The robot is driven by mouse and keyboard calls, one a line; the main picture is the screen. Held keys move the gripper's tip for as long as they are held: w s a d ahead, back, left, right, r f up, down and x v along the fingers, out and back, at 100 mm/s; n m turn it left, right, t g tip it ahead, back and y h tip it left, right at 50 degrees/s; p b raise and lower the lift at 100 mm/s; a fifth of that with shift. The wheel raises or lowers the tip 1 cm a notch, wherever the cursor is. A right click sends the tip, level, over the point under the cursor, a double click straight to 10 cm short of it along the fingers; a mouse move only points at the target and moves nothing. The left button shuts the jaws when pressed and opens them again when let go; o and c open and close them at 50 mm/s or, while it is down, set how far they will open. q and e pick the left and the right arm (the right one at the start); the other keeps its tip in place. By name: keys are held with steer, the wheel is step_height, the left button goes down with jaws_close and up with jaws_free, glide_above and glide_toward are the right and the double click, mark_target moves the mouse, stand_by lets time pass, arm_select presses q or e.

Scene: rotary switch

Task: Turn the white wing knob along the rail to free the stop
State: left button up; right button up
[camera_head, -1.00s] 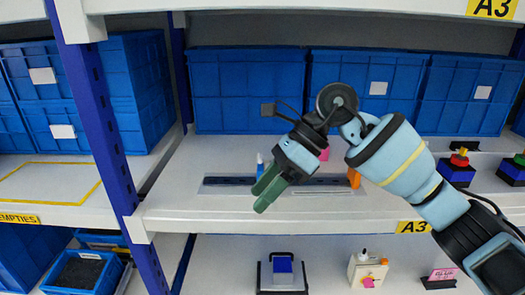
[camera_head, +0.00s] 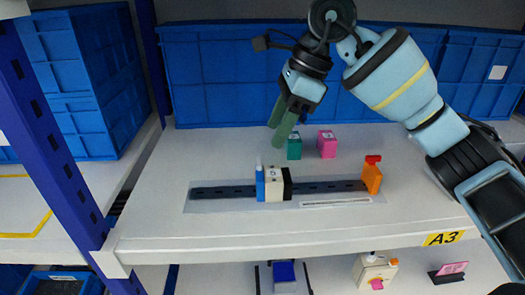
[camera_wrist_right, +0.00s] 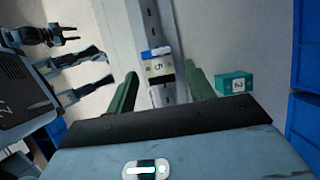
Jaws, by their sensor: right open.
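In the head view a dark slotted rail (camera_head: 225,191) lies along the shelf. A blue upright stop (camera_head: 260,184) with a small white top, which may be the wing knob (camera_head: 259,162), stands on it. A white block with a black end (camera_head: 273,186) is directly to its right. My right gripper (camera_head: 277,135) is open, its green fingers pointing down, above and behind the rail and apart from the stop. In the right wrist view the blue-and-white top (camera_wrist_right: 156,52) and the block marked 5 (camera_wrist_right: 159,68) appear between the open fingers (camera_wrist_right: 160,72). My left gripper is not seen.
An orange piece with a red top (camera_head: 372,177) stands at the rail's right end. Green (camera_head: 294,147) and pink (camera_head: 327,145) cubes sit behind the rail. Blue crates (camera_head: 220,85) line the back. The white shelf (camera_head: 150,205) is clear left of the rail.

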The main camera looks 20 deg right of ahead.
mark_target(260, 161)
steer(key=x, duration=0.6)
steer(key=shift+w+a+f, duration=0.1)
steer(key=shift+a+f, duration=0.1)
steer(key=shift+f, duration=0.35)
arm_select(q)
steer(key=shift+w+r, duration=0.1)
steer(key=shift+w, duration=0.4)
arm_select(e)
steer(key=c, duration=1)
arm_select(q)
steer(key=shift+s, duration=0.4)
